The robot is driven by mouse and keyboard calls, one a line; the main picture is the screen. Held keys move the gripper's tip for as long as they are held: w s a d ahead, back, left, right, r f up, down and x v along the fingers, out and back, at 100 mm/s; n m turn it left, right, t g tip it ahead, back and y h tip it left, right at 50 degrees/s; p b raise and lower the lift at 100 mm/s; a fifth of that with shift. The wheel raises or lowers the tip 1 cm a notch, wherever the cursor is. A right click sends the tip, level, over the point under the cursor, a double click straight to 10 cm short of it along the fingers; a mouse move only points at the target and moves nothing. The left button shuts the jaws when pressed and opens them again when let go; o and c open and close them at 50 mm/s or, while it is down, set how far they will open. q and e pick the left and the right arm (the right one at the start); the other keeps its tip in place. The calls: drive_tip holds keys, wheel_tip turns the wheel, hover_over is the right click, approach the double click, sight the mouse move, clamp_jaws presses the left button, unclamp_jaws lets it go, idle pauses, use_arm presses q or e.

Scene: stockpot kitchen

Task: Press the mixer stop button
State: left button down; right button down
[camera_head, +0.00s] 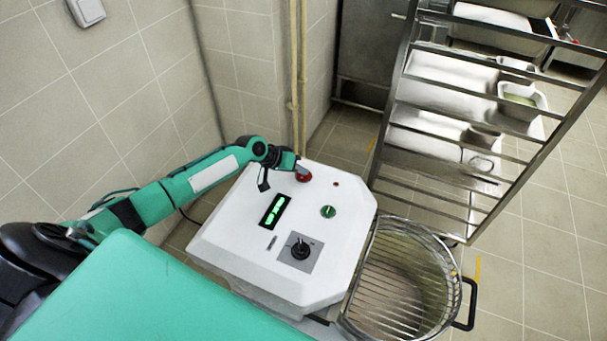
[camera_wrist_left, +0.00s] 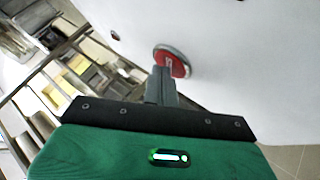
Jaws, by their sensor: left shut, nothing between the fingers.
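The mixer (camera_head: 340,240) has a white top panel with a red stop button (camera_head: 304,177) near its far edge. My left gripper (camera_head: 300,169) is at the red button, with its fingertips over or against it. In the left wrist view the red button (camera_wrist_left: 178,63) sits in a grey ring on the white panel, and my shut, empty left fingers (camera_wrist_left: 163,72) overlap its lower left part. I cannot tell whether they press it. My right gripper is not in view.
The panel also carries a green button (camera_head: 328,212), a green-lit display (camera_head: 274,211) and a black knob (camera_head: 300,249). A bowl with a wire guard (camera_head: 400,285) stands at the right. A metal rack (camera_head: 480,110) is behind it. Tiled wall and a pipe (camera_head: 298,80) are close behind the mixer.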

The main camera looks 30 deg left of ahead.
sight(300, 176)
use_arm(q)
drive_tip(key=shift+r+p, duration=0.75)
wheel_tip(300, 176, up, 5)
drive_tip(key=p, duration=0.4)
drive_tip(key=shift+r, duration=0.1)
idle(0.8)
